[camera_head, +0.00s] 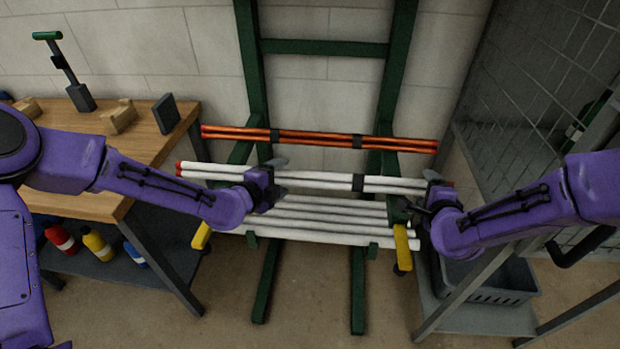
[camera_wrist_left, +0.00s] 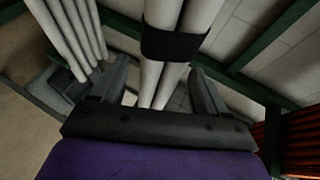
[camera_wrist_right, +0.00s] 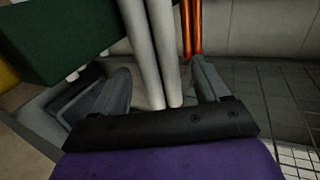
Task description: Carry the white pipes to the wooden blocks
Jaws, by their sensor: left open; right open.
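A bundle of white pipes (camera_head: 315,180) with red end caps and a black band lies across the middle arms of a green rack (camera_head: 250,60). My left gripper (camera_head: 272,183) is open at the bundle's left part. In the left wrist view, the banded white pipes (camera_wrist_left: 165,75) run between its open fingers (camera_wrist_left: 160,95). My right gripper (camera_head: 425,195) is open at the bundle's right end. In the right wrist view, two white pipes (camera_wrist_right: 155,60) pass between its open fingers (camera_wrist_right: 165,90). Wooden blocks (camera_head: 119,117) stand on the wooden workbench at the left.
Orange pipes (camera_head: 310,138) rest on the rack above, and more white pipes (camera_head: 320,225) lie below. The workbench (camera_head: 80,200) holds a green-handled tool (camera_head: 75,80) and a dark block (camera_head: 165,113). A grey crate (camera_head: 490,285) is at the lower right, beside a mesh fence (camera_head: 540,90).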

